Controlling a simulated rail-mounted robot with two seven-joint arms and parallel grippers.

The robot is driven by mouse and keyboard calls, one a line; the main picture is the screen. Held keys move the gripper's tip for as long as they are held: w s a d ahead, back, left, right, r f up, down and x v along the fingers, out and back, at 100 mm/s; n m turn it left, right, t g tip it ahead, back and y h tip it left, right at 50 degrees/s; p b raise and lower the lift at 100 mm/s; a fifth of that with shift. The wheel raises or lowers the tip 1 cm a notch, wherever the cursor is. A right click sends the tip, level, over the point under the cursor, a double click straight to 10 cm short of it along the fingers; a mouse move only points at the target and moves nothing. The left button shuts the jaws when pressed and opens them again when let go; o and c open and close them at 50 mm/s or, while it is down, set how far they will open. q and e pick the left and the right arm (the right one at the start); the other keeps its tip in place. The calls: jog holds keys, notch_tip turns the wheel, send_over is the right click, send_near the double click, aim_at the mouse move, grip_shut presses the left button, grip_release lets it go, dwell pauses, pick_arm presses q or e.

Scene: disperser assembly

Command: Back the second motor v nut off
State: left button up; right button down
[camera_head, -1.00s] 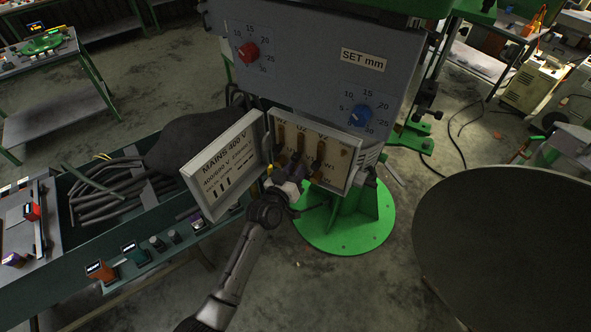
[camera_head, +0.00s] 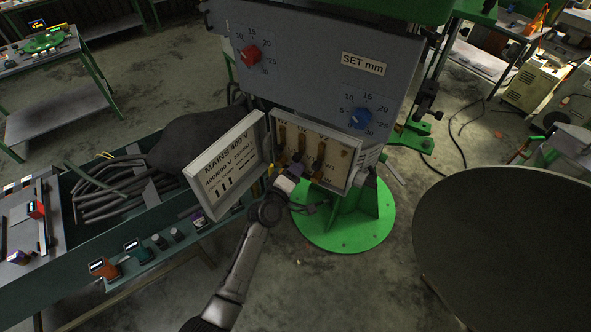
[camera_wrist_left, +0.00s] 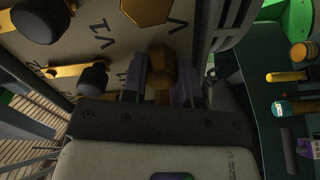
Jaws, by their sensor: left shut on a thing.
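The motor terminal box (camera_head: 312,155) hangs open below the grey control panel, with several brass links and dark knobs on its labelled board. My left gripper (camera_head: 293,172) is at the lower left part of the board. In the left wrist view its purple-grey fingers (camera_wrist_left: 158,88) are shut on a brass nut (camera_wrist_left: 160,66), one finger on each side. The board behind carries a V1 mark. Dark-capped terminals (camera_wrist_left: 92,78) stand to the left. Which post the nut belongs to, and whether it is still on its thread, I cannot tell. My right gripper is not in view.
The open box cover (camera_head: 228,165), marked MAINS 400 V, stands close left of my arm. A green workbench (camera_head: 160,258) with dark hoses and small tools is at the left. The green round base (camera_head: 345,235) is below. A large dark disc (camera_head: 510,250) fills the right.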

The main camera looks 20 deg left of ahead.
pick_arm(q)
jog(key=n, duration=0.4)
jog(key=shift+f+n+p, duration=0.1)
jog(key=shift+n+p, duration=0.35)
jog(key=shift+n, duration=1.65)
jog(key=o, duration=0.8)
jog(key=shift+o, duration=0.6)
jog(key=shift+f, duration=0.1)
